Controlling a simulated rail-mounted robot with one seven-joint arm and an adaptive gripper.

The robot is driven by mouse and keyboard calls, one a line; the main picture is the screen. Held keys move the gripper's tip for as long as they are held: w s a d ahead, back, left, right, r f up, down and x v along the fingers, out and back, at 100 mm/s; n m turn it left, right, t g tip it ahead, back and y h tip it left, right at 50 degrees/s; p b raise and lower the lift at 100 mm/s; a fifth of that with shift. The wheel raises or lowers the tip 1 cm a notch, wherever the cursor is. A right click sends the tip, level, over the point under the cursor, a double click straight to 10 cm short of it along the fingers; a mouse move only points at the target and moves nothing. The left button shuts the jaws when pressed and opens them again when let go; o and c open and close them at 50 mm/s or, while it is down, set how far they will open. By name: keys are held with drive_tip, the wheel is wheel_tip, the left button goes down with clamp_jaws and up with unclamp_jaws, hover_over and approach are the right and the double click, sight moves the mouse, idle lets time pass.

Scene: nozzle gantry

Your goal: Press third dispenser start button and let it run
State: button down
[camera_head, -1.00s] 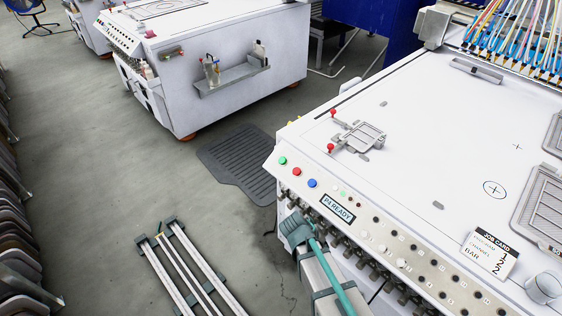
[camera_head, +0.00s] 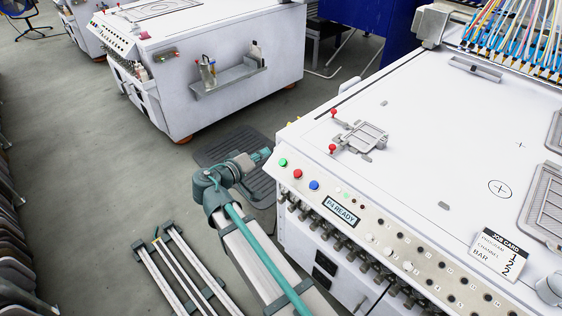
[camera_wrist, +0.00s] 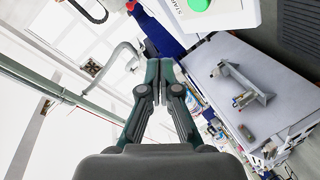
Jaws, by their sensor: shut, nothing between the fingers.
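The white machine's front panel (camera_head: 415,258) carries a green button (camera_head: 283,162), a red button (camera_head: 298,173) and a blue button (camera_head: 314,185) at its left end, beside a display (camera_head: 342,213) reading READY. The green button also shows in the wrist view (camera_wrist: 199,4), cut off by the top edge, next to a START label. My gripper (camera_head: 264,155) is shut and empty, just left of the green button in the picture, with a gap apparent. Its closed fingertips show in the wrist view (camera_wrist: 158,84), below the button and apart from it. I cannot tell which unit is the third dispenser.
A second white machine (camera_head: 215,65) stands behind, with a dark floor mat (camera_head: 215,150) between.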

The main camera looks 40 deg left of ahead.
sight(283, 162)
drive_tip(key=shift+w+r+m+t, duration=0.15)
drive_tip(key=shift+r+m+t, duration=0.3)
drive_tip(key=shift+r, duration=0.2)
drive_tip(key=shift+f, duration=0.1)
drive_tip(key=w+f, duration=0.1)
drive_tip(key=f, duration=0.1)
drive_tip(key=w+f+b, duration=0.1)
drive_tip(key=f, duration=0.1)
drive_tip(key=w+d+f+b, duration=0.1)
drive_tip(key=w+f, duration=0.1)
drive_tip(key=shift+w+f, duration=0.1)
drive_tip(key=shift+f, duration=0.1)
drive_tip(key=shift+w+f+b, duration=0.35)
drive_tip(key=shift+b, duration=0.2)
drive_tip(key=shift+f, duration=0.15)
idle(0.9)
drive_tip(key=shift+w+f+b, duration=0.25)
drive_tip(key=shift+b, duration=0.45)
